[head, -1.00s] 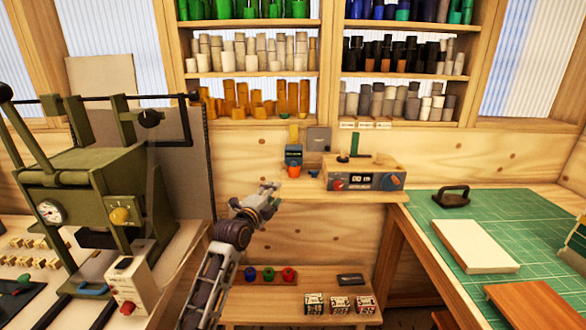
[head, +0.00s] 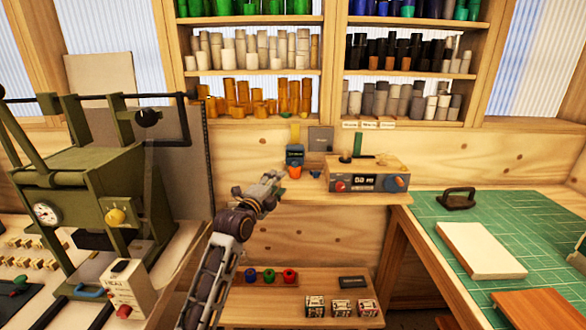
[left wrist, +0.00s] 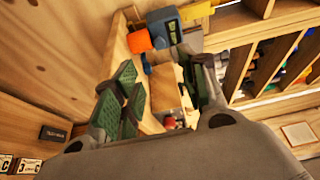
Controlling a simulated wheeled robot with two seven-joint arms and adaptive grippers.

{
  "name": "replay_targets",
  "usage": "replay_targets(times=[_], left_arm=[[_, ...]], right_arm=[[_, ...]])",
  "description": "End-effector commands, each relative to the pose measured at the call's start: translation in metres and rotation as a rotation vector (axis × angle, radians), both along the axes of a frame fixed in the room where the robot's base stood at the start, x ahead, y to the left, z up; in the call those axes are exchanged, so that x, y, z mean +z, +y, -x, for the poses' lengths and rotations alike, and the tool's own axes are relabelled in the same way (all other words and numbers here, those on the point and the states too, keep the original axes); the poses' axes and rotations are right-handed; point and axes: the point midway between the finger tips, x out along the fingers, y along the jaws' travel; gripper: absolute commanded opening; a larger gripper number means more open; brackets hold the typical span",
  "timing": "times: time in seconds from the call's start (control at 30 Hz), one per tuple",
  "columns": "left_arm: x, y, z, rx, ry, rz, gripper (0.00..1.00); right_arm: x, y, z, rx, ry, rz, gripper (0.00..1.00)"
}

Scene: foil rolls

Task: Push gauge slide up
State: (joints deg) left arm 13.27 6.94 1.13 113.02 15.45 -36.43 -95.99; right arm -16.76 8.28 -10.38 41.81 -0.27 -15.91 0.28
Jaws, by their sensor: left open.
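A small dark blue-grey gauge (head: 294,155) with a yellow upright strip stands on the bench ledge at the back. An orange piece (head: 295,172) sits at its lower front. In the left wrist view the gauge (left wrist: 163,27) and the orange piece (left wrist: 139,41) show just beyond my fingertips. I cannot tell which part is the slide. My left gripper (head: 272,182) is open and empty, just left of and below the gauge, apparently apart from it. Its green-padded fingers show spread in the left wrist view (left wrist: 158,62). My right gripper is out of view.
A grey-fronted box (head: 367,180) with a display and knobs stands right of the gauge on the wooden ledge (head: 340,198). A green press (head: 75,185) is at the left. A lower shelf (head: 255,312) holds small boxes. A green mat (head: 440,220) lies right.

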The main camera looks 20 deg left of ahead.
Motion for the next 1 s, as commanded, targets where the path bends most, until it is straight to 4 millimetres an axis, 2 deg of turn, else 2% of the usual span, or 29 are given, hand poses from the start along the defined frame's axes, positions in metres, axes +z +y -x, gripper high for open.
replay_targets(times=[0.37,1.0], left_arm=[[0.0,-0.001,-0.008,0.001,0.001,0.002,0.43],[0.0,-0.007,-0.063,0.0,0.0,0.002,0.43]], right_arm=[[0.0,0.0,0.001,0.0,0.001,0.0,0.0],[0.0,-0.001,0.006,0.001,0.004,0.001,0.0]])
